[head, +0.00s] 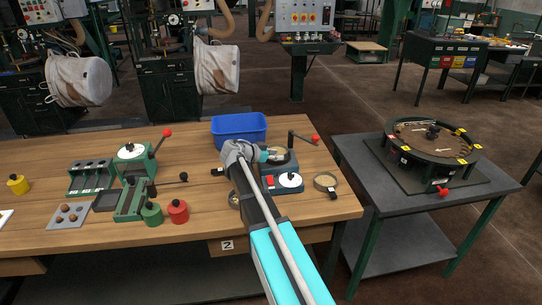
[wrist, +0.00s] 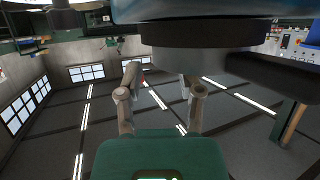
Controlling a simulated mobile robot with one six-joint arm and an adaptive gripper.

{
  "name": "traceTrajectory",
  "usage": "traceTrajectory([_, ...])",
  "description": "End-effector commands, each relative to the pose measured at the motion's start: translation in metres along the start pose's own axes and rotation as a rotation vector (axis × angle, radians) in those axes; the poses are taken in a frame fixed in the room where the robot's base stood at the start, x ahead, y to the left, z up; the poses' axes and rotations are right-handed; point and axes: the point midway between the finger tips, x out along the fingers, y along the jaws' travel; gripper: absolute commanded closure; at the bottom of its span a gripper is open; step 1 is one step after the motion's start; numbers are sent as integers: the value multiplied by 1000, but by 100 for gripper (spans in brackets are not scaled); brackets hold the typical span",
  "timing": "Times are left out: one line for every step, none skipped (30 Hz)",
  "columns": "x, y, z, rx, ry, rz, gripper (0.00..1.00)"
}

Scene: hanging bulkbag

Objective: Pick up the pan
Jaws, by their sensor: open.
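A shallow round pan (head: 326,182) with a pale inside and a dark tab at its lower edge lies on the wooden table, right of my arm. A similar round dish (head: 234,201) is partly hidden by my arm at its left. I cannot tell which one is the task's pan. My gripper (wrist: 160,82) shows two separated fingers in the wrist view, open with nothing between them. That view looks toward ceiling lights and windows, and no pan shows in it. In the head view my arm's end is over the table, with the fingers not clearly visible.
A blue bin (head: 239,129) stands behind my arm. A crank device (head: 278,160) and a small scale (head: 289,181) sit close by. Green fixtures (head: 134,165) and a red weight (head: 177,211) are at left. A dark side table (head: 430,197) carries a round turntable (head: 432,140).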

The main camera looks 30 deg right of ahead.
Motion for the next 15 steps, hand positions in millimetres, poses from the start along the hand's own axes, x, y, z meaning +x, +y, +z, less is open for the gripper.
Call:
traceTrajectory([8,1,2,1,0,1,52])
traceTrajectory([12,1,2,1,0,1,52])
traceTrajectory([16,1,2,1,0,1,52])
traceTrajectory([19,1,2,1,0,1,52])
traceTrajectory([22,1,2,1,0,1,52])
traceTrajectory([26,1,2,0,0,1,52])
traceTrajectory([28,1,2,0,0,0,52])
traceTrajectory([29,1,1,0,0,0,52])
traceTrajectory([30,1,1,0,0,0,52])
traceTrajectory([31,1,1,0,0,-1,52])
traceTrajectory([31,1,1,-1,0,-1,52])
traceTrajectory([31,1,0,-1,0,-1,52])
traceTrajectory([31,1,0,-1,0,-1,52])
traceTrajectory([31,1,0,-1,0,-1,52])
traceTrajectory([31,1,0,-1,0,-1,52])
